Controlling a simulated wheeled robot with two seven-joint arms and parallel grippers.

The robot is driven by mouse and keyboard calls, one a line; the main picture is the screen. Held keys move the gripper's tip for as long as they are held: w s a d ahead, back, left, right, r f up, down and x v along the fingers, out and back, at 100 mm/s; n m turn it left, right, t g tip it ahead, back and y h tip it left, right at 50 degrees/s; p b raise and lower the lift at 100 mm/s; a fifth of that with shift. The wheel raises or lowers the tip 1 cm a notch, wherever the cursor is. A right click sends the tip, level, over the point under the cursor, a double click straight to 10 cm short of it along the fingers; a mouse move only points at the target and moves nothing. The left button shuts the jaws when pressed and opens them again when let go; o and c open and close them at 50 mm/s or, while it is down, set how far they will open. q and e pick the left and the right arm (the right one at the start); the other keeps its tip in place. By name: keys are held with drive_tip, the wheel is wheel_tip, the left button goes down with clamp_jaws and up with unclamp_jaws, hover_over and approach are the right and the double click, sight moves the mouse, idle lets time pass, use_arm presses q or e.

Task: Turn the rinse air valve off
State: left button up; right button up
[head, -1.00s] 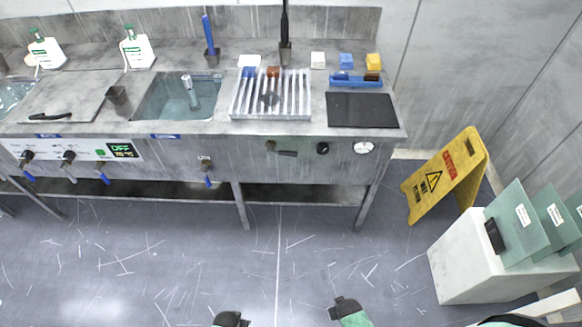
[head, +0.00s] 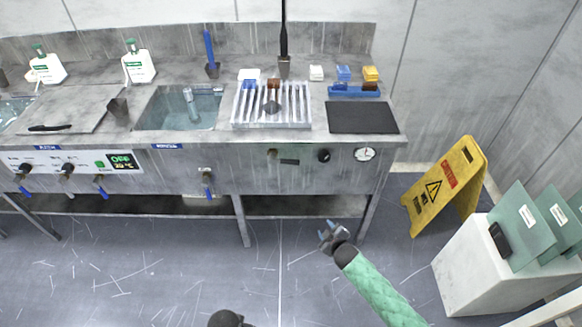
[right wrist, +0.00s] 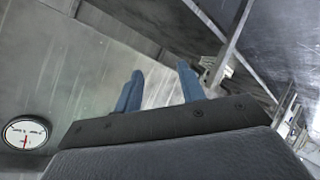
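The bench front has a small brass-coloured valve (head: 272,153) with a dark plate or handle (head: 289,161) beside it, right of the blue-labelled rinse sink (head: 180,108). Another valve with a blue lever hanging down (head: 207,180) is under that sink. I cannot tell from lettering which is the rinse air valve. My right gripper (head: 328,236) is open and empty, in front of and below the bench front, apart from the valves. Its two blue fingers stand apart in the right wrist view (right wrist: 158,92). A dark end of my left arm (head: 228,319) shows at the bottom edge; its fingers are hidden.
A black knob (head: 323,155) and a round gauge (head: 364,154) sit on the bench front. More blue-lever valves (head: 68,172) are at the left. A yellow caution sign (head: 443,187) and a pale block (head: 462,262) stand at the right. The middle floor is open.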

drive_tip(key=w+a+r+n+t+y+b, duration=0.1)
drive_tip(key=w+a+r+n+y, duration=0.2)
drive_tip(key=r, duration=0.4)
drive_tip(key=w+a+r+n+t+y+b, duration=0.1)
drive_tip(key=w+a+r+n+y+b, duration=0.1)
drive_tip(key=w+r+n, duration=0.3)
use_arm(q)
drive_tip(key=s+r+b, duration=0.1)
drive_tip(key=s+r, duration=0.1)
drive_tip(key=r, duration=0.7)
drive_tip(key=s+r, duration=0.2)
drive_tip(key=r, duration=0.8)
use_arm(e)
drive_tip(key=n+g+y, duration=0.1)
drive_tip(key=n+y, duration=0.3)
drive_tip(key=n, duration=0.1)
approach(293, 164)
drive_tip(key=x, duration=0.4)
drive_tip(key=shift+w+a+r, duration=0.1)
drive_tip(key=shift+r, duration=0.05)
drive_tip(key=p+x, duration=0.1)
drive_tip(key=x, duration=0.4)
drive_tip(key=shift+w+a, duration=0.15)
drive_tip(key=shift+w, duration=0.05)
use_arm(q)
wheel_tip(293, 164, down, 6)
drive_tip(key=w, duration=0.2)
use_arm(e)
drive_tip(key=shift+w+a+f, duration=0.2)
drive_tip(key=shift+w+a, duration=0.3)
